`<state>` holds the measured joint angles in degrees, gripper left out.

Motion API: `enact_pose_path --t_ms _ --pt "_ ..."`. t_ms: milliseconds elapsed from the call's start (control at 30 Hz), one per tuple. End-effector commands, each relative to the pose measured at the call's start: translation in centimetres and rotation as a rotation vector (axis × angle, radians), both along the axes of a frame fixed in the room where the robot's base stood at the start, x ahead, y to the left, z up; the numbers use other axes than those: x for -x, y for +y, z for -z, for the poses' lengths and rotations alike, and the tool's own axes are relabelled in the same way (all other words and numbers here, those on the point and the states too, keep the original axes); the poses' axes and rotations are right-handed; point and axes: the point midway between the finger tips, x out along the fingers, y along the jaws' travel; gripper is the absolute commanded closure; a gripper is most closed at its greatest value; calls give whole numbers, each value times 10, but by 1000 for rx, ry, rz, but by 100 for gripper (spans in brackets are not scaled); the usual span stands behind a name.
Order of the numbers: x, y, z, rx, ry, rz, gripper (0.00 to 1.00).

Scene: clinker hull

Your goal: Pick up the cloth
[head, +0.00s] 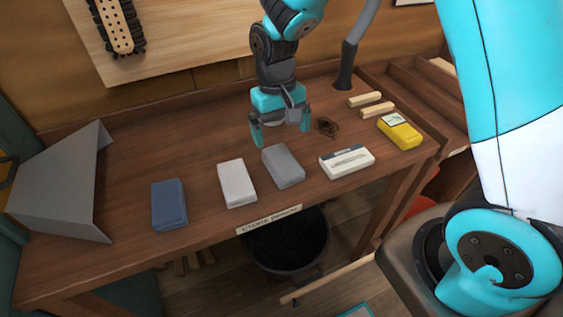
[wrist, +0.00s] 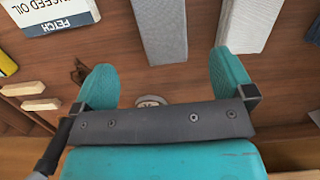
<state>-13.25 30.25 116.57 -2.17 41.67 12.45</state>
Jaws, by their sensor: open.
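Three soft-edged, cloth-like blocks lie on the wooden bench: a blue one (head: 169,205), a pale grey-white one (head: 237,183) and a mid-grey one (head: 283,166). I cannot tell which is the cloth. My gripper (head: 281,128) is open and empty, above the bench just behind the mid-grey block. In the wrist view, the open fingers (wrist: 163,70) have the mid-grey block (wrist: 160,28) ahead between them, apart from it. The pale block (wrist: 248,20) is ahead of the right finger, and the blue one (wrist: 314,32) is cut by the right edge.
A white labelled box (head: 347,161) and a yellow device (head: 399,131) lie right of the blocks. Two wooden sticks (head: 376,110) lie behind. A grey angled panel (head: 68,180) stands at left. A black bucket (head: 285,250) is under the bench's front edge.

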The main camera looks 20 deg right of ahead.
Motion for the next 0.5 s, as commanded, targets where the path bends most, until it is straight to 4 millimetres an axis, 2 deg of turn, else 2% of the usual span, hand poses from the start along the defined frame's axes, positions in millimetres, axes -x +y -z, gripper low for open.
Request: enact_pose_path --t_ms 100,367,500 --pt "4 0 21 1 4 -1 0" --pt "7 1 40 0 2 -1 0" --pt "11 2 61 1 4 -1 0"
